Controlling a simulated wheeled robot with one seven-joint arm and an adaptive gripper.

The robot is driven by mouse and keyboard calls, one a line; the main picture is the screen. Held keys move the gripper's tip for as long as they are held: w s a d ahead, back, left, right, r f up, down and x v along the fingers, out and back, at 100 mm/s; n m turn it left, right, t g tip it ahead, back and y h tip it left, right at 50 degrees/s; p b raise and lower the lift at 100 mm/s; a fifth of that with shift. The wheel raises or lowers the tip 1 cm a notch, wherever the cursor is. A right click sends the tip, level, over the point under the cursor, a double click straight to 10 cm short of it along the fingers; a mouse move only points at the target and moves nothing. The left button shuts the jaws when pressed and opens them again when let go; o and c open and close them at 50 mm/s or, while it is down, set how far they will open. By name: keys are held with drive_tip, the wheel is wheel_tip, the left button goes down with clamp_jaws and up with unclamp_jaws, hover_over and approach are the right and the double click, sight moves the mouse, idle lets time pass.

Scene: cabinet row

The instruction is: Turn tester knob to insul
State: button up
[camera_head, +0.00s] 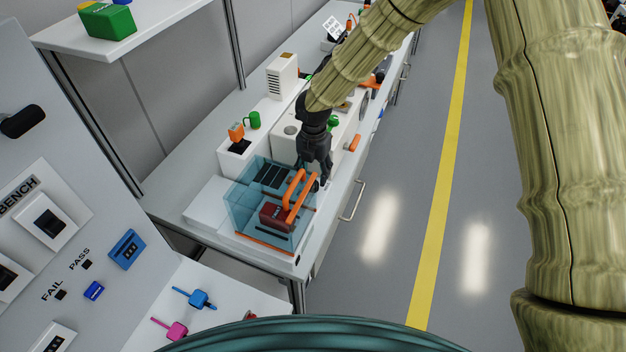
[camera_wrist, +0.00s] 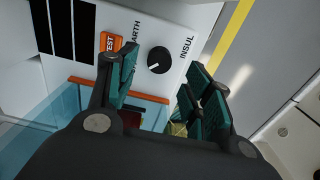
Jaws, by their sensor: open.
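The tester knob (camera_wrist: 159,60) is a round black dial with a white pointer line, on a white panel in the wrist view. The word EARTH is printed to its left and INSUL (camera_wrist: 187,47) to its right. The pointer line lies toward the lower left, on the side away from INSUL. My gripper (camera_wrist: 168,88) is open, with its green-padded fingers on either side of the knob in the picture and nothing between them. In the head view my gripper (camera_head: 318,180) is over the tester at the bench's front edge, and the knob is hidden there.
An orange TEST button (camera_wrist: 110,42) is left of the knob. A clear blue box (camera_head: 245,200) with an orange handle (camera_head: 298,190) and a dark red block (camera_head: 276,215) stands close by my gripper. White housings (camera_head: 283,75) stand farther along the bench. The floor aisle at right is clear.

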drive_tip(key=shift+f+p, duration=0.5)
drive_tip(key=shift+f, duration=1.95)
drive_tip(key=c, duration=1)
